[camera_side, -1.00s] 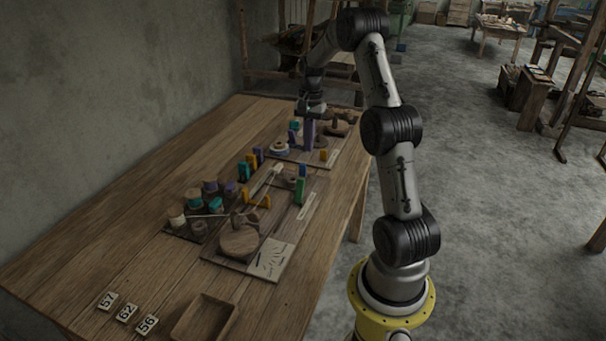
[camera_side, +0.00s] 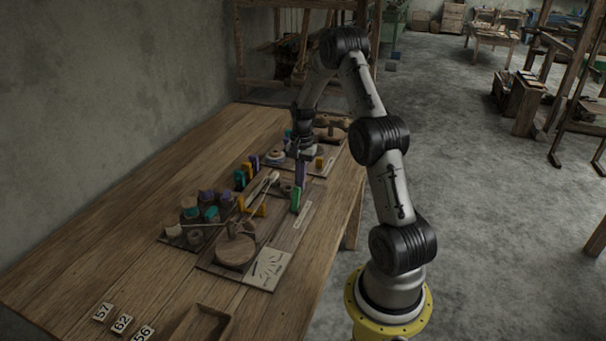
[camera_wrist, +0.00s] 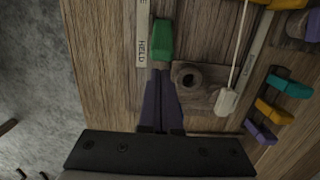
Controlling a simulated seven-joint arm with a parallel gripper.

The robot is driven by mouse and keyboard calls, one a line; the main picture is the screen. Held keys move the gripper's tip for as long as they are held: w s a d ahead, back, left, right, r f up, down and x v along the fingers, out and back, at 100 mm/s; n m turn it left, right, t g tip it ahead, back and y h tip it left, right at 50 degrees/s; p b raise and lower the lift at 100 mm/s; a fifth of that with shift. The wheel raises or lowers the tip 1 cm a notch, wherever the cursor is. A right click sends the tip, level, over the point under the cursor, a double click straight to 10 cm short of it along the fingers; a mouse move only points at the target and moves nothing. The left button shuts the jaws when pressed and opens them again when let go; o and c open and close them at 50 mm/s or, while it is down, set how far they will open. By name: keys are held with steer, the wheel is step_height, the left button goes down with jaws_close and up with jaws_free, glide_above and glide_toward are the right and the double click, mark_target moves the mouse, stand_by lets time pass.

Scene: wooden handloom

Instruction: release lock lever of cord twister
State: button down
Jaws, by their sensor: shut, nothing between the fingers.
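The cord twister is a wooden board (camera_side: 243,267) with a round wooden disc (camera_side: 236,252) at its near end and pale cords running to its far end. A green lever (camera_side: 295,199), likely the lock lever, stands at the board's right edge. In the wrist view the green lever (camera_wrist: 162,41) is beside a pale strip (camera_wrist: 142,35) reading "HELD". My gripper (camera_side: 300,184) is shut and empty, its purple fingers pointing down just beyond the lever. In the wrist view its fingertips (camera_wrist: 160,72) are right at the lever's end; I cannot tell whether they touch.
A wooden block with a round hole (camera_wrist: 188,76) is close to the fingers. Orange, teal and purple pegs (camera_wrist: 272,112) stand nearby. Several coloured spools (camera_side: 207,212) sit left of the twister. Another board with parts (camera_side: 326,163) is behind.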

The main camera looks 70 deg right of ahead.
mark_target(296, 190)
steer(key=shift+a+r, duration=0.35)
steer(key=shift+a, duration=0.35)
steer(key=shift+a+r+h, duration=0.2)
steer(key=shift+a+h, duration=0.2)
steer(key=shift+h, duration=0.2)
steer(key=shift+a+r, duration=0.15)
steer(key=shift+a, duration=0.05)
steer(key=shift+a+r, duration=0.25)
steer(key=shift+a, duration=0.55)
steer(key=shift+a+r, duration=0.1)
steer(key=shift+a, duration=0.85)
steer(key=shift+r, duration=0.8)
steer(key=shift+d, duration=0.1)
